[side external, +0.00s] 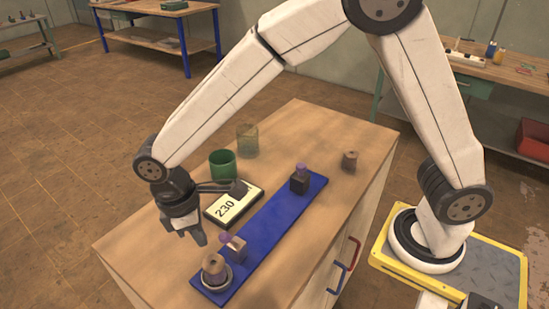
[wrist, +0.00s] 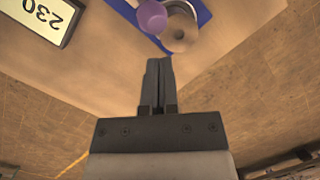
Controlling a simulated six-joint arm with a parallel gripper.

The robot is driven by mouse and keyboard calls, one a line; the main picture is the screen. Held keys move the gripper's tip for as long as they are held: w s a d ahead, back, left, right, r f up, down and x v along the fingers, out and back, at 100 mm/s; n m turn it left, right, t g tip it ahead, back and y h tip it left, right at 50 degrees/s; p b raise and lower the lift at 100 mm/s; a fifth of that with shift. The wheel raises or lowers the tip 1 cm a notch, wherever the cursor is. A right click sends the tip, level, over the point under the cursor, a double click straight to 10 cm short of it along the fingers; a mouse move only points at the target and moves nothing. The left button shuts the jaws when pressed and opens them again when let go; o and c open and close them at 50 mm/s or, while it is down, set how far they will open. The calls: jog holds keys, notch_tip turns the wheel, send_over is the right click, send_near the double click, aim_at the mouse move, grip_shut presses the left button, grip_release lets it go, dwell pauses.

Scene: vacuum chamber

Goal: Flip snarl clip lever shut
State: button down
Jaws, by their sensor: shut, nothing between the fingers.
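A blue board (side external: 262,228) lies on the wooden bench. Near its front end stands a dark clip-like block with a purple knob (side external: 225,238); the knob leans left, toward my gripper, and may be the lever. Beside it a brown cylinder (side external: 213,265) sits in a round dish. A similar block with an upright purple knob (side external: 301,169) stands at the far end. My gripper (side external: 192,238) is shut and empty, left of the near block. In the wrist view the fingertips (wrist: 158,60) are apart from the purple knob (wrist: 151,18) and brown cylinder (wrist: 181,28).
A display reading 230 (side external: 226,207) lies left of the board, also in the wrist view (wrist: 45,14). A green cup (side external: 223,165), a clear jar (side external: 247,140) and a small brown cylinder (side external: 350,160) stand farther back. The bench's front left corner (side external: 125,255) is clear.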

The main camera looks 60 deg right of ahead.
jog(key=shift+s+d, duration=0.45)
jog(key=shift+d, duration=0.1)
